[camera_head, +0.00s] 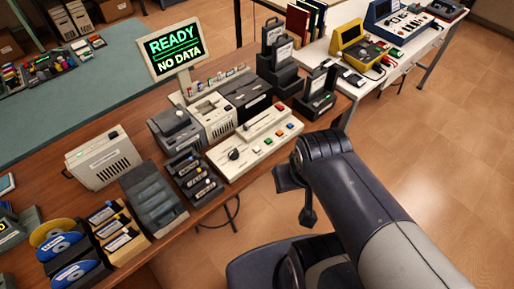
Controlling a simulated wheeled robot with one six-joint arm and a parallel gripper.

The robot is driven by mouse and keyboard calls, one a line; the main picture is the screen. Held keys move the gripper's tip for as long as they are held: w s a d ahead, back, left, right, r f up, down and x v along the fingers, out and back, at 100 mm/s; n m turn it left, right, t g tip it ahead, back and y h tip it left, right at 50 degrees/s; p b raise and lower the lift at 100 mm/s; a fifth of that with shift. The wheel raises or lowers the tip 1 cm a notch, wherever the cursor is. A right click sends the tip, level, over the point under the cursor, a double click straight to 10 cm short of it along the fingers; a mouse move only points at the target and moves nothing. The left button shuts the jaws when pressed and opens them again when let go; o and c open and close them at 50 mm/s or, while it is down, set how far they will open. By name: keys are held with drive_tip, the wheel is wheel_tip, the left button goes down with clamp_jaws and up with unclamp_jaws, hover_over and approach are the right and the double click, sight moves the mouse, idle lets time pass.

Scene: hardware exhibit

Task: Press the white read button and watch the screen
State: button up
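The screen (174,46) stands at the back of the brown table and shows "READY" and "NO DATA" in green and white on black. A pale control panel (225,168) lies near the table's front edge, with a dark knob and a row of small coloured buttons. A pale spot in that row (256,149) may be the white read button; it is too small to be sure. My gripper (296,200) is to the right of and nearer than the panel, apart from it, and appears empty. Its fingers are partly hidden by my wrist.
Black cartridge stands (318,99) stand right of the panel. A rack of dark cartridges (192,177) and a grey tray (155,197) stand to its left. A grey device (202,118) is behind it. Open floor (440,165) lies to the right.

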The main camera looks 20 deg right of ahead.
clamp_jaws()
idle(0.4)
idle(0.7)
